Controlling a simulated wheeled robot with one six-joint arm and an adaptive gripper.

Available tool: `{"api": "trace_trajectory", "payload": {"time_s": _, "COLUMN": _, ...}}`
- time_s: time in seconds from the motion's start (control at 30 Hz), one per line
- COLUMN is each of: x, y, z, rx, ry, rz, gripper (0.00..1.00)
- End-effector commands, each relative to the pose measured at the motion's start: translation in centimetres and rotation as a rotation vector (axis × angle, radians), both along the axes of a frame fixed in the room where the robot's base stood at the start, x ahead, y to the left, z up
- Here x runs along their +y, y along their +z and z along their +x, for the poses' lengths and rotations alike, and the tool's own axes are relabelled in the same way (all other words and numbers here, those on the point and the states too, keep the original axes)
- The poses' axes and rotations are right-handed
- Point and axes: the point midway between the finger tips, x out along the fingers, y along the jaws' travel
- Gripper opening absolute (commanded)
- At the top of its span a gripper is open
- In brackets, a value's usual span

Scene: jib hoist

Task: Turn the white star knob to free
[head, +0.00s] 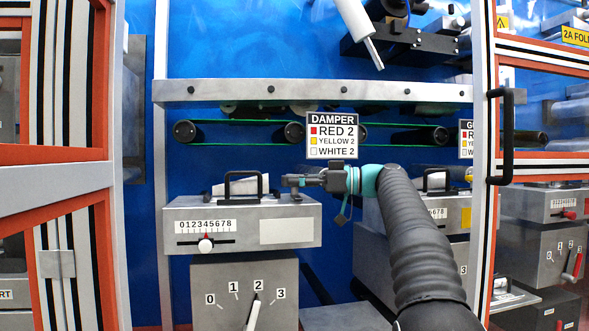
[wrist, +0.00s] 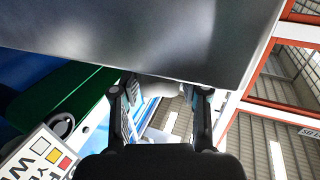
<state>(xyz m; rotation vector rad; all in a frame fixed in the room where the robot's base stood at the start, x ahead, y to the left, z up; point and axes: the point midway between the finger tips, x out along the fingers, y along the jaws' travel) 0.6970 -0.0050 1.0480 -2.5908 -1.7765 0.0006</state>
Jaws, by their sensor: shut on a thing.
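My gripper (head: 290,182) reaches in from the right, just above the right end of the grey box's top in the head view. In the wrist view my gripper (wrist: 161,92) has its two fingers on either side of a pale, rounded piece, the white star knob (wrist: 158,87), close against a grey metal face. The fingers are shut on it. Its star shape and any free or locked marking cannot be made out. In the head view the knob is hidden or too small to tell.
The grey box (head: 181,216) carries a black handle (head: 246,176), a numbered scale and a white round slider knob (head: 206,246). Below is a dial plate (head: 225,281) with a white-tipped lever. A DAMPER sign (head: 332,136) hangs just above my gripper.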

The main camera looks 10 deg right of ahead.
Motion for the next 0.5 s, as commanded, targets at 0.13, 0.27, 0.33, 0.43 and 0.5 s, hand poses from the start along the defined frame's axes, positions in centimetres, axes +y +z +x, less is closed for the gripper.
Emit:
{"api": "trace_trajectory", "payload": {"time_s": 0.13, "x": -0.01, "y": 0.29, "z": 0.05, "rx": 0.0, "ry": 0.045, "rz": 0.001, "gripper": 0.1}}
{"api": "trace_trajectory", "payload": {"time_s": 0.27, "x": 0.0, "y": 0.13, "z": 0.05, "rx": 0.0, "ry": 0.064, "rz": 0.001, "gripper": 0.1}}
{"api": "trace_trajectory", "payload": {"time_s": 0.33, "x": 0.0, "y": 0.07, "z": 0.04, "rx": -0.001, "ry": 0.069, "rz": 0.002, "gripper": 0.1}}
{"api": "trace_trajectory", "payload": {"time_s": 0.43, "x": 0.01, "y": 0.02, "z": 0.03, "rx": 0.0, "ry": 0.071, "rz": 0.001, "gripper": 0.1}}
{"api": "trace_trajectory", "payload": {"time_s": 0.5, "x": 0.02, "y": 0.01, "z": 0.02, "rx": 0.0, "ry": 0.07, "rz": 0.001, "gripper": 0.1}}
